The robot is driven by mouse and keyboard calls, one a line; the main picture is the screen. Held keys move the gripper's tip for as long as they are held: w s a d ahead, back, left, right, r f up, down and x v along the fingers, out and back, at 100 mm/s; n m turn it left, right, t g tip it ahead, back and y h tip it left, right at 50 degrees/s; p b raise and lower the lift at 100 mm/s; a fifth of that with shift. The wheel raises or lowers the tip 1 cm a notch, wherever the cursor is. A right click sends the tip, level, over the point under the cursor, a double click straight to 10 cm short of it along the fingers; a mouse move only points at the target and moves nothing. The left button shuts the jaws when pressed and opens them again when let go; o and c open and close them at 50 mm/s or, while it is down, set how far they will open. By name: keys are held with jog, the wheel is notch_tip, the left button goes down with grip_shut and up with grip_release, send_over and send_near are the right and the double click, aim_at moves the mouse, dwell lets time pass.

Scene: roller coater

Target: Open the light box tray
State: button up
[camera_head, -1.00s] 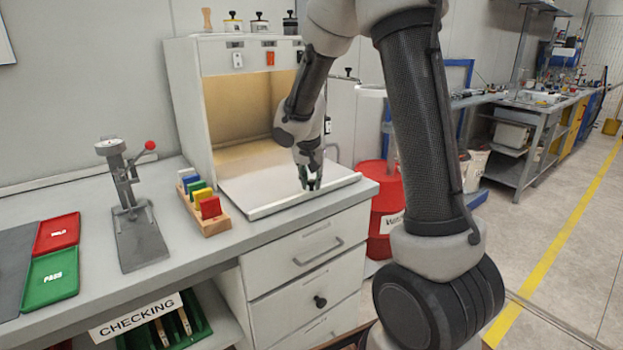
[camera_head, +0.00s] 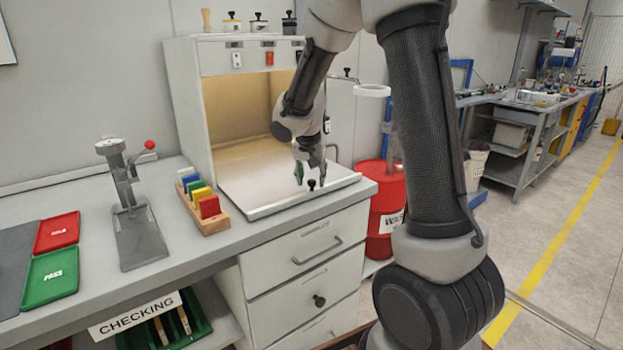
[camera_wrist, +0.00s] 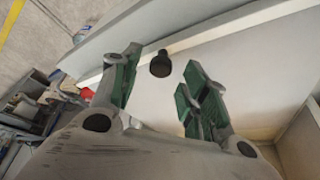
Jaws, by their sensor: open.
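The light box (camera_head: 183,95) stands on the bench with its front open and a tan inside. Its white tray (camera_head: 255,188) lies flat at the bottom, with a raised front rim. A small black knob (camera_head: 311,185) stands on the tray near the front rim; it also shows in the wrist view (camera_wrist: 160,65). My gripper (camera_head: 311,180) is open above the tray, fingers pointing down. In the wrist view my gripper's green-padded fingers (camera_wrist: 158,82) are apart, with the knob showing between them. I see no contact between fingers and knob.
A rack of coloured blocks (camera_head: 205,210) sits left of the tray. A press with a red handle (camera_head: 130,205) and red and green trays (camera_head: 52,272) are further left. Drawers (camera_head: 310,260) are below, and a red bin (camera_head: 383,205) stands to the right.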

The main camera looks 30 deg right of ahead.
jog(key=v, duration=1)
jog(key=shift+r, duration=0.3)
jog(key=shift+s, duration=0.1)
jog(key=s+d+r+n+y, duration=0.1)
jog(key=s+n, duration=0.2)
jog(key=s, duration=1.1)
jog(key=s+d+r+n+y, duration=0.1)
jog(key=s+r+n, duration=0.1)
jog(key=s, duration=1.1)
jog(key=shift+s+r+n+t+y, duration=0.2)
jog(key=shift+s+n+t+y, duration=0.15)
jog(key=shift+n, duration=0.55)
